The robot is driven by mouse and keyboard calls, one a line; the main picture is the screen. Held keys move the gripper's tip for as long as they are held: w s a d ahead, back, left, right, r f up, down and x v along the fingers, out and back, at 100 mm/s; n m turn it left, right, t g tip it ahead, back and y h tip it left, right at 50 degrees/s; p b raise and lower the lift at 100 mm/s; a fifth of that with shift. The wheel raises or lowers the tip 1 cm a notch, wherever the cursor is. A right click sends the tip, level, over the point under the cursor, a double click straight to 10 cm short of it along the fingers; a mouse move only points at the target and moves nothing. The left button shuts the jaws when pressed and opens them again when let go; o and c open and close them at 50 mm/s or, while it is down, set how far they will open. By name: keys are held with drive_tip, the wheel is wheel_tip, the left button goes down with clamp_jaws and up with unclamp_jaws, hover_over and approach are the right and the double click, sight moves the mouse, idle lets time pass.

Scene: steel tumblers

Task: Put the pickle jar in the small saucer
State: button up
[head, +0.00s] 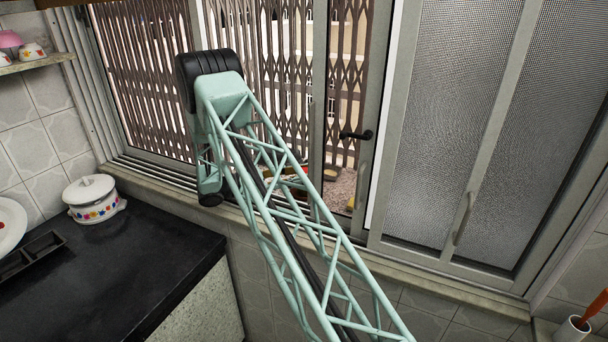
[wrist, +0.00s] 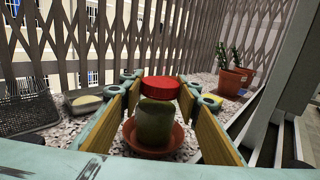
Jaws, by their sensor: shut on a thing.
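The pickle jar (wrist: 155,122), green with a red lid (wrist: 160,87), is upright between the two fingers of my gripper (wrist: 158,108) in the wrist view. The gripper is shut on the jar. A round terracotta saucer (wrist: 180,140) shows around the jar's lower part. I cannot tell whether the jar's base touches the saucer or is held just above it. In the head view my arm reaches to the window, and the gripper is hidden behind it.
White pebbles (wrist: 70,137) cover the ledge. A dark wire basket (wrist: 28,115) and a shallow grey dish (wrist: 82,104) lie at left. Potted cacti (wrist: 234,78) stand at back right. A lattice grille (wrist: 130,40) closes off the back. The window frame (wrist: 275,75) is close at right.

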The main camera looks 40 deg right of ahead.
drive_tip(key=o, duration=1.3)
drive_tip(key=shift+f, duration=0.1)
drive_tip(key=shift+p+v, duration=0.65)
drive_tip(key=shift+v, duration=5.4)
